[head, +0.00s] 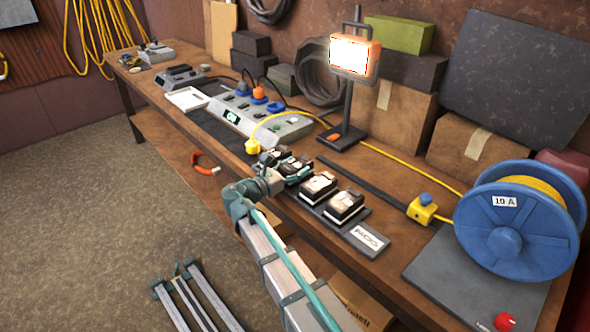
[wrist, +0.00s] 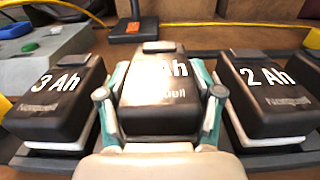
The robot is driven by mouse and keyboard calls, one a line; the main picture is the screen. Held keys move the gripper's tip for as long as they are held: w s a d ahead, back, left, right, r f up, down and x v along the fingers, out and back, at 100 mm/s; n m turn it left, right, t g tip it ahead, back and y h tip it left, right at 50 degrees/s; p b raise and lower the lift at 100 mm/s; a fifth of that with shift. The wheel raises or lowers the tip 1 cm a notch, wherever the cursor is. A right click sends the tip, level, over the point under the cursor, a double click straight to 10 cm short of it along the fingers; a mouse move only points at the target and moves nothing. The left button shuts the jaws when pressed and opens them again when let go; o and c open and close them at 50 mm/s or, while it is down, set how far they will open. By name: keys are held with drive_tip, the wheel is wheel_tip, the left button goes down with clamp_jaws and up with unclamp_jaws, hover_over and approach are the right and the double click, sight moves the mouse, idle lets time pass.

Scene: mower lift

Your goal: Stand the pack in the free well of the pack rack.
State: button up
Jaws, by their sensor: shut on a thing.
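My gripper (wrist: 160,112) is shut on a dark pack (wrist: 160,92), with one teal finger on each side of it. The pack is upright and its label ends in "Ah"; glare hides the number. It is between the 3 Ah pack (wrist: 52,98) and the 2 Ah pack (wrist: 268,98), roughly in line with them. My gripper hides its foot, so I cannot tell whether it rests in a well. In the head view, my gripper (head: 286,172) is over the left part of the dark pack rack (head: 362,218), and two packs with pale tops stand to its right.
A grey console (head: 290,130) with a yellow cord is behind the rack. A lit work lamp (head: 345,125) stands at the back. A yellow connector (head: 421,212) and a blue cable reel (head: 515,225) are to the right. The bench front edge is close to the rack.

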drive_tip(key=shift+f, duration=0.35)
drive_tip(key=shift+f, duration=0.1)
drive_tip(key=o, duration=1.6)
drive_tip(key=shift+s+a, duration=0.1)
drive_tip(key=b+v, duration=0.1)
drive_tip(key=v, duration=1)
drive_tip(key=shift+s+a, duration=0.25)
